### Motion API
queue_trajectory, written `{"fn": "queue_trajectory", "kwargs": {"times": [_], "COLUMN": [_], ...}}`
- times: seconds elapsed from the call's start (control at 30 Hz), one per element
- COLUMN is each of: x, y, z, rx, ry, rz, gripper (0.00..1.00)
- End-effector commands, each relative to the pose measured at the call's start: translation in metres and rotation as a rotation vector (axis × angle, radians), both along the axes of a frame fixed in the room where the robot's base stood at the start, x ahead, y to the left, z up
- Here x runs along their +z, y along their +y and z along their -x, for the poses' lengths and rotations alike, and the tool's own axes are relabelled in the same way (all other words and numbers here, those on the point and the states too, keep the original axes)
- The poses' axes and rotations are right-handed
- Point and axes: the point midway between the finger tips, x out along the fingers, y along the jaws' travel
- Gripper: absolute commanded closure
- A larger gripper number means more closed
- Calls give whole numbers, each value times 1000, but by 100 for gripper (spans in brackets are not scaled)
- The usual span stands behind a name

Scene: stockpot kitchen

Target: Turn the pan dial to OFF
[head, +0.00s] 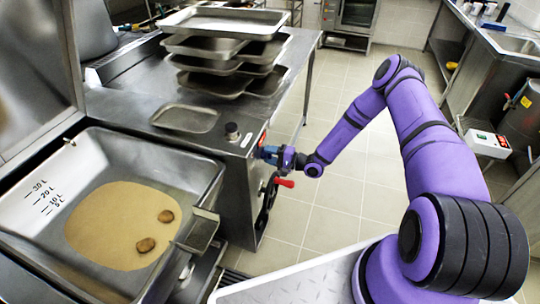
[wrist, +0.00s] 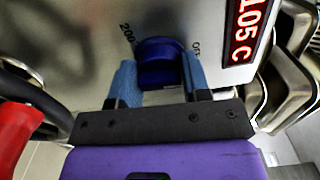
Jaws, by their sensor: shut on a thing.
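The pan dial (wrist: 161,62) is a dark blue knob on the steel side panel. In the wrist view it sits between the two blue fingers of my gripper (wrist: 159,78), which is shut on it. The mark "200" (wrist: 127,33) is at the dial's upper left and "OFF" (wrist: 196,48) at its upper right. I cannot make out where the dial points. A red display (wrist: 247,30) right of it reads 105 C. In the head view my gripper (head: 268,153) is at the end panel of the pan unit, and the dial is hidden there.
The pan (head: 205,175) holds a tan liquid with two brown pieces. A red handle (head: 284,182) is just below my gripper; it also shows at the wrist view's left (wrist: 18,130). Stacked trays (head: 225,50) stand on the counter. The tiled floor (head: 335,205) beside the unit is clear.

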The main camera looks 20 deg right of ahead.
Motion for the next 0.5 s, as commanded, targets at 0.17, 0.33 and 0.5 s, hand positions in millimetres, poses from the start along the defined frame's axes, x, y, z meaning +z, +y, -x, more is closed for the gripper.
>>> {"fn": "queue_trajectory", "kwargs": {"times": [0.17, 0.33, 0.5], "x": [-2, -2, -2], "y": [-2, -2, -2], "z": [1, 1, 1], "rx": [-2, -1, -2], "ry": [-55, -83, -94], "rz": [47, 69, 76], "gripper": [80, 80, 80]}}
